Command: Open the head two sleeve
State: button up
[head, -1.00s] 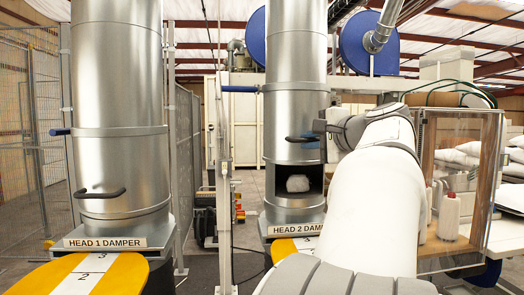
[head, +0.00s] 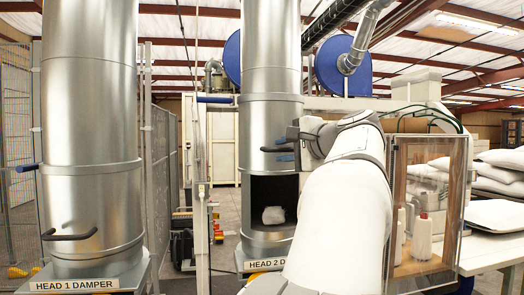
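The head two sleeve (head: 262,125) is a metal cylinder section with a band around it and a dark handle (head: 277,149) at its lower front. Its lower edge stands above a dark opening (head: 262,186) in the column. A white lump of filling (head: 273,215) shows inside the opening. The HEAD 2 label (head: 266,265) below is partly hidden by my arm. My gripper (head: 290,147) is at the right end of the handle, with dark parts above it and a bluish piece just below. My wrist hides part of it, so I cannot see whether the fingers are closed on the handle.
The head one column (head: 90,110) stands at left with its own handle (head: 69,235) and shows no opening. A thin post (head: 200,190) stands between the columns. A clear-sided box (head: 428,170) with white bottles and a table with white pillows (head: 495,215) are at right.

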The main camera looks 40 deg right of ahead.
jog(key=shift+o, duration=0.4)
jog(key=shift+s, duration=0.1)
jog(key=shift+s, duration=0.3)
jog(key=s+r+b, duration=0.1)
jog(key=s, duration=0.5)
jog(key=shift+s+a+r, duration=0.15)
jog(key=shift+s+a, duration=0.25)
